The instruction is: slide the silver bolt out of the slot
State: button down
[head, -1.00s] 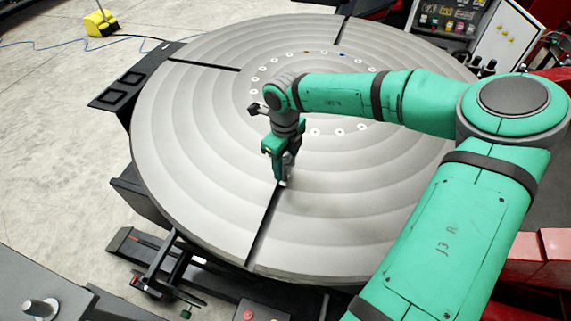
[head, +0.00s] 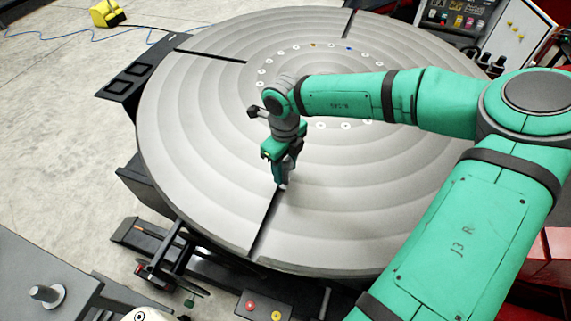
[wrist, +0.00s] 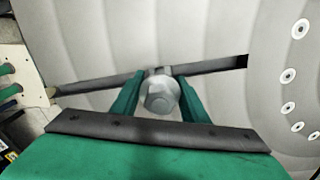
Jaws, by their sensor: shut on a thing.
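The silver bolt (wrist: 160,92) shows in the wrist view with its hexagonal head toward the camera. It sits at the dark slot (wrist: 215,66) in the round grey table. My gripper (wrist: 158,98) is shut on the bolt, one green finger on each side of it. In the head view my gripper (head: 281,184) is over the upper, inner part of the front slot (head: 262,228), which runs down to the table's near rim. The bolt is mostly hidden there by the fingers. How deep the bolt's lower end sits in the slot is hidden.
The round grey table (head: 190,150) fills the middle, with a ring of small pale holes near its centre. A dark grey bench with a bolt-like post (head: 46,293) is at the lower left. A box with red and yellow buttons (head: 263,306) is below the near rim.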

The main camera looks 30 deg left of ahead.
jog(key=shift+s+d, duration=0.3)
jog(key=shift+s, duration=0.6)
jog(key=shift+s+d, duration=0.25)
jog(key=shift+s, duration=0.6)
jog(key=shift+s+a, duration=0.15)
jog(key=shift+s, duration=0.15)
jog(key=shift+w+d, duration=0.2)
dwell(0.3)
jog(key=shift+a, duration=0.1)
jog(key=shift+s, duration=0.45)
jog(key=shift+s+d, duration=0.3)
jog(key=shift+s, duration=0.65)
jog(key=shift+s+d, duration=0.3)
jog(key=shift+s, duration=0.6)
jog(key=shift+s+d, duration=0.3)
jog(key=shift+s, duration=1.5)
